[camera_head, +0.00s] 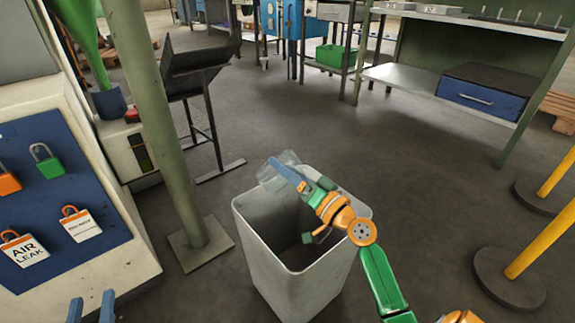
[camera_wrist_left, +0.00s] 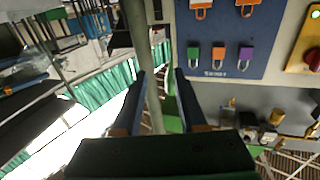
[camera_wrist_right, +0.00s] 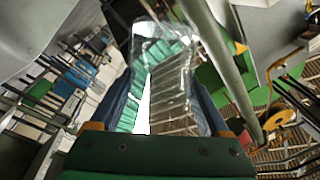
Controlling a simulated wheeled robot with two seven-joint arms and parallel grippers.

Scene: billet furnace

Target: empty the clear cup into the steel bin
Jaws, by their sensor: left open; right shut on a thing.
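The steel bin (camera_head: 285,283) stands on the floor at the centre of the head view, open at the top. Its visible inside looks dark, and no contents show. My right gripper (camera_head: 286,172) reaches over the bin and is shut on the clear cup (camera_head: 269,177). The cup looks tilted above the bin's far left rim. In the right wrist view the see-through cup (camera_wrist_right: 165,70) sits between the fingers; I cannot tell whether anything is in it. My left gripper (camera_head: 91,304) is open and empty at the bottom left; it also shows in the left wrist view (camera_wrist_left: 160,76).
A green post (camera_head: 150,110) rises left of the bin. A blue padlock board (camera_head: 55,205) is at the left. Yellow posts (camera_head: 543,235) stand at the right. A bench with a blue drawer (camera_head: 478,97) is at the back right. Floor behind the bin is clear.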

